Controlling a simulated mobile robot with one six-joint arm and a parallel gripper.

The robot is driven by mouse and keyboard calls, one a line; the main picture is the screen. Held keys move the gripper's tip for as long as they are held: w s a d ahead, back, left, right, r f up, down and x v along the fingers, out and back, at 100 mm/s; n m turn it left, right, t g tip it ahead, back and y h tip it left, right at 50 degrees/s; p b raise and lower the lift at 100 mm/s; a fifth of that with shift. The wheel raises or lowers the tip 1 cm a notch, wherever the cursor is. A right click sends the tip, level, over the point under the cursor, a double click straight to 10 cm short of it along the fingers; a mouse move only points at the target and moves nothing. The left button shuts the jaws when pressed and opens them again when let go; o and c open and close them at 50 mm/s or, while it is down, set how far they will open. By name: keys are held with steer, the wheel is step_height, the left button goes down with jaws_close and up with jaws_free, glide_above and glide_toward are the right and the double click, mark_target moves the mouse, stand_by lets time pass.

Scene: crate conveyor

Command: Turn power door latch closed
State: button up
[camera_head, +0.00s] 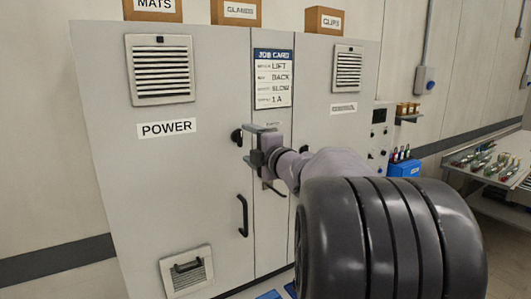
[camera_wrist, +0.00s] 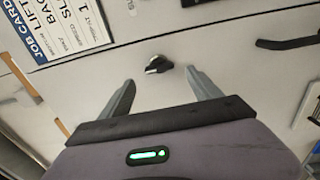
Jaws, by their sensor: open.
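The POWER door (camera_head: 185,190) is a grey cabinet door and looks shut. Its latch, a small black knob (camera_head: 236,136), sits near the door's right edge, above the black pull handle (camera_head: 243,215). My gripper (camera_head: 250,143) is in front of the cabinet, just right of the knob in the head view. In the wrist view the knob (camera_wrist: 158,64) lies a little beyond and between my open fingertips (camera_wrist: 160,78). The fingers look apart from it and hold nothing. The knob's exact turn angle is hard to tell.
A job card (camera_head: 272,78) is on the strip between the doors. The CONTROL door (camera_head: 325,120) is at right. Labelled boxes (camera_head: 240,13) stand on top. The handle also shows in the wrist view (camera_wrist: 288,42). A side table (camera_head: 490,165) with small items is far right.

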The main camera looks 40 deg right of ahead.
steer(key=p+v, duration=0.1)
steer(key=v, duration=1.1)
steer(key=shift+a, duration=0.1)
steer(key=s+a+f+m+g+h+b, duration=0.1)
steer(key=a+f+m+g, duration=0.2)
steer(key=a+f+m, duration=0.35)
steer(key=s+a+f+m+g+h+b, duration=0.1)
steer(key=a+f+m+g, duration=0.2)
steer(key=a+m, duration=0.55)
steer(key=s+a+f+m+g+y, duration=0.2)
steer(key=s+a+f+g+y, duration=0.1)
steer(key=s+a+f, duration=0.4)
steer(key=s+a+f+m+g+y+b, duration=0.1)
steer(key=s+a+f+y, duration=0.4)
steer(key=a, duration=0.8)
step_height(320, 180, down, 2)
steer(key=s+m+g, duration=0.1)
steer(key=s, duration=0.1)
steer(key=shift+s+a+f+m+g, duration=0.15)
steer(key=shift+s+a+m+g, duration=0.15)
steer(key=shift+a+m+g, duration=0.1)
